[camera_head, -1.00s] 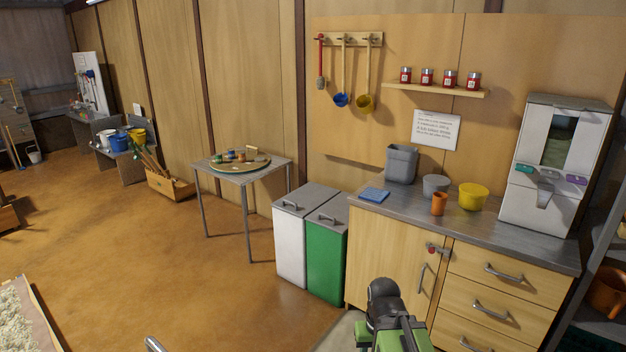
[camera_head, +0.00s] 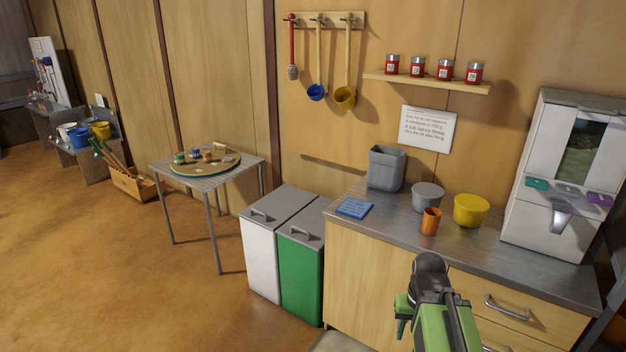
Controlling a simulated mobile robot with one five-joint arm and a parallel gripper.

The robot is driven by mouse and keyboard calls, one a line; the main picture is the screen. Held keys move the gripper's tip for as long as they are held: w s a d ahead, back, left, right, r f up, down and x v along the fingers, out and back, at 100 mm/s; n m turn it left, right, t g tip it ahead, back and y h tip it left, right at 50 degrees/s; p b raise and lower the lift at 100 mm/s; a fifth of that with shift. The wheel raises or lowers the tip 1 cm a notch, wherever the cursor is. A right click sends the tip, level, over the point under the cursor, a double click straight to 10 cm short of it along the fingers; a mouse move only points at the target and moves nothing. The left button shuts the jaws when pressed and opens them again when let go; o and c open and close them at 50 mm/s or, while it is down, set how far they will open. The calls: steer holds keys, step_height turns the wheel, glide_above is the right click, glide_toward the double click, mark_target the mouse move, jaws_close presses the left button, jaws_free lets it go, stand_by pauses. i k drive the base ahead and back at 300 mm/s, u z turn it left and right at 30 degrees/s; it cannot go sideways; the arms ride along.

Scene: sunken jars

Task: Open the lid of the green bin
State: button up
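The green bin (camera_head: 301,279) stands on the floor between the white bin and the wooden cabinet. Its grey lid (camera_head: 304,227) is shut and flat, with a dark bar handle (camera_head: 300,233) near the front edge. My arm reaches up from the bottom of the head view, to the right of the green bin and in front of the cabinet. My gripper (camera_head: 402,315) shows only in part at the arm's end, apart from the bin. Its fingers are not clear enough to tell open from shut.
A white bin (camera_head: 261,259) with a grey lid adjoins the green bin on the left. The cabinet (camera_head: 364,282) adjoins it on the right, its counter holding several pots and a blue cloth-like item (camera_head: 354,208). A small table (camera_head: 184,184) stands further left. Floor in front is clear.

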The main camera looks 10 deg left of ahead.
mark_target(307, 228)
steer(key=u, duration=0.6)
steer(key=i, duration=1.15)
steer(key=u, duration=1.05)
steer(key=i, duration=1.8)
steer(key=u, duration=0.4)
